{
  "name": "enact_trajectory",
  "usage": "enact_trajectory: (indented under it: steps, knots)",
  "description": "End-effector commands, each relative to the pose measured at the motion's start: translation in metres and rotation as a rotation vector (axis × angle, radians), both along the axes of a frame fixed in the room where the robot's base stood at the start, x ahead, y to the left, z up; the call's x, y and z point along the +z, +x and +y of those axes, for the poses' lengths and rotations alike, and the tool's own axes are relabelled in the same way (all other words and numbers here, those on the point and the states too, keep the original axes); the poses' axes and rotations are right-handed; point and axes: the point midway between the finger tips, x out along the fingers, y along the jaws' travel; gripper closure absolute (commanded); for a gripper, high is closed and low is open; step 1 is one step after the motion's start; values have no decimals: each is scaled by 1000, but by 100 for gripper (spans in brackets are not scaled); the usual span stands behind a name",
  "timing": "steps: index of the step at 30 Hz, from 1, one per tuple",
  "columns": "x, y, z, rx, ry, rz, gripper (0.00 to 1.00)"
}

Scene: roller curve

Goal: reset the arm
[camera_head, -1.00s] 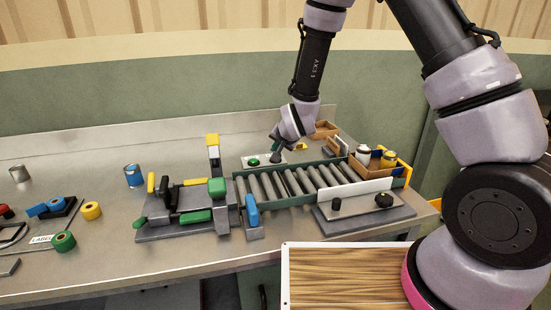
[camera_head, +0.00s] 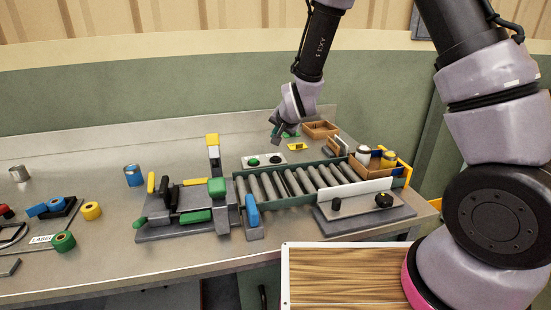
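My gripper (camera_head: 279,136) is at the end of my arm, above the back of the bench and behind the roller conveyor (camera_head: 290,183). It is small and dark here, and I cannot tell whether its fingers are open or shut. A green thing is by the fingertips; I cannot tell whether it is held or lies behind them. My gripper is apart from the white button plate (camera_head: 264,160) with its green and black knobs, which lies in front of it.
A crate (camera_head: 356,165) with jars stands at the conveyor's right end. An open box (camera_head: 321,129) and a yellow piece (camera_head: 297,147) lie behind. A clamp fixture (camera_head: 187,202) stands left of the rollers. A blue can (camera_head: 133,175) and tape rolls (camera_head: 91,211) are further left.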

Motion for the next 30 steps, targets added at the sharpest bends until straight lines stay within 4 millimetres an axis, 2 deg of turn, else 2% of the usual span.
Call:
enact_trajectory:
  steps: [8, 12, 14, 17, 20, 24, 26, 30]
  knots:
    - [0, 0, 0, 0, 0, 0, 100]
    - [14, 1, -8, -5, 3, 2, 100]
    - [31, 2, -19, -9, 5, 6, 100]
    - [71, 0, -45, -12, 5, 18, 100]
    - [115, -11, -78, -13, 2, 33, 100]
    - [168, -38, -125, -6, -15, 52, 100]
    - [188, -53, -145, -2, -23, 59, 100]
    - [229, -97, -187, 5, -48, 71, 100]
